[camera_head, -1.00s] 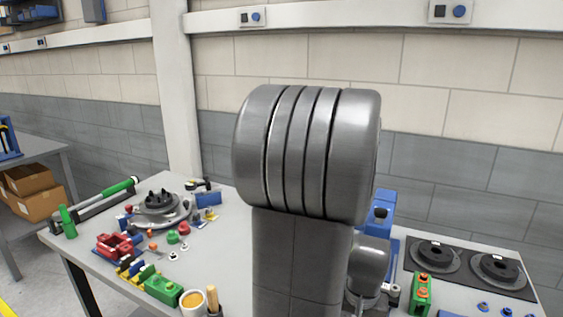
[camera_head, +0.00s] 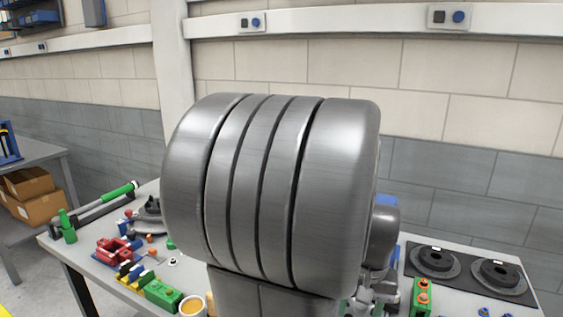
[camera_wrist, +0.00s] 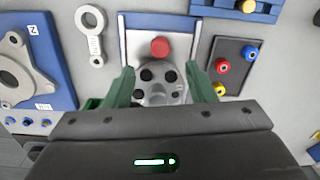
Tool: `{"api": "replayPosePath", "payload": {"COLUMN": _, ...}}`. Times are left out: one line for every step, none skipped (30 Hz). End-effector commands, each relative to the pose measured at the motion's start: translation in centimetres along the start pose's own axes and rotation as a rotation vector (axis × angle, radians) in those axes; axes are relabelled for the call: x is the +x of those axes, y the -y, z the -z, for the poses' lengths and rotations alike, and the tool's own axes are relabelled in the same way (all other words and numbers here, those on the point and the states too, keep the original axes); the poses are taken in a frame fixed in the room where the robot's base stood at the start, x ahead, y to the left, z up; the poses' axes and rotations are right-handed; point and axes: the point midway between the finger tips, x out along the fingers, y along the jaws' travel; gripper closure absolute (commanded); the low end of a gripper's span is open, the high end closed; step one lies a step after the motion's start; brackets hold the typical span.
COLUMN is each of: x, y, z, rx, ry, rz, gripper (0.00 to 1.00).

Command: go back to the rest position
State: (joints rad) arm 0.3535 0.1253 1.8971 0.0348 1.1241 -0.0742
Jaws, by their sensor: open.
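My gripper (camera_wrist: 160,72) shows in the wrist view with its two green fingers spread apart and nothing held between them. Beyond the fingers is a grey round part with several dark holes (camera_wrist: 160,84), on a plate with blue edges (camera_wrist: 124,45). A red knob (camera_wrist: 160,48) is on that plate, just above the round part. I cannot tell how far the fingertips are from the plate. In the head view, my grey arm link fills the middle and hides my gripper and the centre of the table.
The grey table (camera_head: 90,266) carries a red block part (camera_head: 118,250), a green block (camera_head: 163,294), a yellow-filled cup (camera_head: 192,304) and a green-handled tool (camera_head: 118,192) at left. A dark plate with two round discs (camera_head: 468,272) lies at right. A wall stands behind.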

Motion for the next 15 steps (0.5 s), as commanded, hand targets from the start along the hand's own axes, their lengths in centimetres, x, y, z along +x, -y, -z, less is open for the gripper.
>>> {"api": "replayPosePath", "payload": {"x": 1.2, "y": 0.0, "z": -0.1, "rx": 0.000, "ry": 0.006, "rz": 0.000, "gripper": 0.49}}
{"api": "replayPosePath", "payload": {"x": 1.8, "y": 0.0, "z": -0.1, "rx": 0.000, "ry": 0.005, "rz": 0.000, "gripper": 0.49}}
{"api": "replayPosePath", "payload": {"x": 2.6, "y": 0.0, "z": -0.1, "rx": 0.000, "ry": 0.005, "rz": 0.000, "gripper": 0.49}}
{"api": "replayPosePath", "payload": {"x": 3.2, "y": 0.0, "z": -0.1, "rx": 0.000, "ry": 0.005, "rz": 0.000, "gripper": 0.49}}
{"api": "replayPosePath", "payload": {"x": 3.8, "y": 0.0, "z": -0.1, "rx": 0.000, "ry": 0.005, "rz": 0.000, "gripper": 0.49}}
{"api": "replayPosePath", "payload": {"x": 4.6, "y": 0.0, "z": -0.1, "rx": 0.000, "ry": 0.005, "rz": 0.000, "gripper": 0.49}}
{"api": "replayPosePath", "payload": {"x": 5.2, "y": 0.0, "z": -0.1, "rx": 0.000, "ry": 0.005, "rz": 0.000, "gripper": 0.49}}
{"api": "replayPosePath", "payload": {"x": 5.8, "y": 0.0, "z": -0.1, "rx": 0.000, "ry": 0.005, "rz": 0.000, "gripper": 0.49}}
{"api": "replayPosePath", "payload": {"x": 6.5, "y": 0.0, "z": 0.0, "rx": 0.000, "ry": 0.004, "rz": 0.000, "gripper": 0.49}}
{"api": "replayPosePath", "payload": {"x": 7.0, "y": 0.0, "z": -0.1, "rx": 0.000, "ry": 0.004, "rz": 0.000, "gripper": 0.49}}
{"api": "replayPosePath", "payload": {"x": 7.6, "y": 0.0, "z": -0.1, "rx": 0.000, "ry": 0.005, "rz": 0.000, "gripper": 0.49}}
{"api": "replayPosePath", "payload": {"x": 8.3, "y": 0.0, "z": 0.0, "rx": 0.000, "ry": 0.003, "rz": 0.000, "gripper": 0.49}}
{"api": "replayPosePath", "payload": {"x": 8.8, "y": 0.0, "z": 0.0, "rx": 0.000, "ry": 0.003, "rz": 0.000, "gripper": 0.49}}
{"api": "replayPosePath", "payload": {"x": 9.3, "y": 0.0, "z": -0.1, "rx": 0.000, "ry": 0.003, "rz": 0.000, "gripper": 0.49}}
{"api": "replayPosePath", "payload": {"x": 9.2, "y": -0.1, "z": 0.5, "rx": 0.000, "ry": -0.002, "rz": 0.000, "gripper": 0.49}}
